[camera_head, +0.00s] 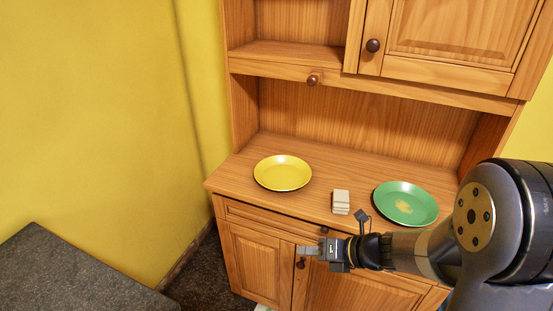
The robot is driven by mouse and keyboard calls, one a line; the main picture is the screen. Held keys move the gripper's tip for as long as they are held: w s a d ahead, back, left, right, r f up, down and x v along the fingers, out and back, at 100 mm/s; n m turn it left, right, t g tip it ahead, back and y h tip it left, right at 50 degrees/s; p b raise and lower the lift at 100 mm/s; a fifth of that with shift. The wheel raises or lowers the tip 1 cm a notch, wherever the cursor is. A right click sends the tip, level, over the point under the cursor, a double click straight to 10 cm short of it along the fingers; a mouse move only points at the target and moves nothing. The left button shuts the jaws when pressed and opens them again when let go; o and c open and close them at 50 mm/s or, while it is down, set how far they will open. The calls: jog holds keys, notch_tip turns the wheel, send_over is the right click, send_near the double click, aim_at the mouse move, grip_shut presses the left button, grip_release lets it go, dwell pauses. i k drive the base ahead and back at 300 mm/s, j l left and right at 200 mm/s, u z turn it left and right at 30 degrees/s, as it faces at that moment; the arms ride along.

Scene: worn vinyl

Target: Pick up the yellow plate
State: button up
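The yellow plate (283,173) lies flat on the left part of the wooden hutch's counter. My gripper (305,251) is in front of the cabinet, below and to the right of the plate in the picture, and apart from it. Its fingers point left. They are small and seen from the side, so I cannot tell whether they are open or shut. No object shows between them. The whole yellow plate is in view, with nothing covering it.
A small pale block-like object (341,202) sits between the plates. A dark grey surface (75,275) stands at the lower left. The hutch (330,93) has an upper shelf above the counter.

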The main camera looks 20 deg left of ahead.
aim_at(281, 173)
jog(key=i+u, duration=0.35)
jog(key=i, duration=0.4)
jog(key=i+j+z, duration=0.1)
jog(key=z, duration=0.3)
jog(key=i+j+z, duration=0.2)
jog(key=z, duration=0.15)
